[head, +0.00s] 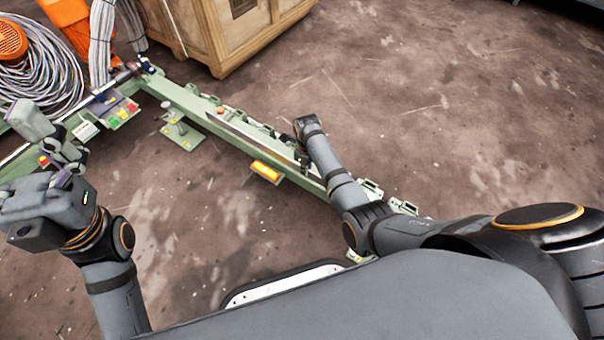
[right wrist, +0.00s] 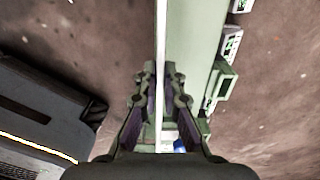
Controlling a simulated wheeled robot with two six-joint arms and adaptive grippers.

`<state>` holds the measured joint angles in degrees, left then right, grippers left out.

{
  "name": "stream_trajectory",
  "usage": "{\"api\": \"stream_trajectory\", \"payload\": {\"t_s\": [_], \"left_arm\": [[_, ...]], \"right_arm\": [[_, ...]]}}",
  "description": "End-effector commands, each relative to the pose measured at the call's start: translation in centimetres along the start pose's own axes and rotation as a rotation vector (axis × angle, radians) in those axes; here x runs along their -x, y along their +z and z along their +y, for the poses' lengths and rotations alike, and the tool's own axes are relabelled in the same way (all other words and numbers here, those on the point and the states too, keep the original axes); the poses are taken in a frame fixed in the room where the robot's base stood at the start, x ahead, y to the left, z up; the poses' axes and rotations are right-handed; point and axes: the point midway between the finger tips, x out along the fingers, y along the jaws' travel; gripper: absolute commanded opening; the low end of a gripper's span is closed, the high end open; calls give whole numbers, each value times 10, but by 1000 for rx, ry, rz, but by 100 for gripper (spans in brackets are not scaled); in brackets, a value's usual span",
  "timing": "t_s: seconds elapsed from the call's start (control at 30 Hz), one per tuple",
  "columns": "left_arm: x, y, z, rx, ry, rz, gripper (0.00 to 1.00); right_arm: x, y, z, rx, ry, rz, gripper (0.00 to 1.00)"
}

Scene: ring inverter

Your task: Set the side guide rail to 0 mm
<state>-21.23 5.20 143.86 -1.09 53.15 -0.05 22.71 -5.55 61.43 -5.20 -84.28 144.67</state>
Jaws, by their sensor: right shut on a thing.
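The side guide rail (head: 245,132) is a thin, pale metal strip along the green machine frame (head: 185,97), which runs diagonally across the head view. In the right wrist view the rail (right wrist: 161,45) is a narrow white bar seen edge-on beside a green beam (right wrist: 192,50). My right gripper (right wrist: 158,85) is shut on the rail, one finger on each side. In the head view my right gripper (head: 303,160) is at the frame, partly hidden by its wrist. My left gripper (head: 55,150) is at the left, above the frame's end; its finger gap is unclear. No scale reading is legible.
A button box (head: 120,112) with coloured buttons sits at the frame's left part. An orange block (head: 265,171) is on the frame's near side. A wooden crate (head: 225,35) stands behind, and coiled cable (head: 45,75) lies at upper left. The floor at right is clear.

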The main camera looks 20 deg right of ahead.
Motion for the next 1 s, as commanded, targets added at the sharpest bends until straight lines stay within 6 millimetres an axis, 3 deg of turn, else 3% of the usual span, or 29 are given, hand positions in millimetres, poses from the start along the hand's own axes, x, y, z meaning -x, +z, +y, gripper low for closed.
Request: {"api": "stream_trajectory", "payload": {"t_s": [0.3,0.33,0.5,0.83,1.0], "left_arm": [[0,0,0,1,2,-1,99],[0,0,0,2,2,-1,99],[0,0,1,2,4,-1,99],[1,1,0,1,1,-8,99],[1,1,0,1,1,-5,99]], "right_arm": [[0,0,-7,-1,-9,-4,0],[1,0,-8,-2,-9,-4,10],[1,0,-7,-1,-7,-4,30],[4,0,-5,-1,-2,-2,30],[36,1,-5,-1,-5,-6,30]]}}
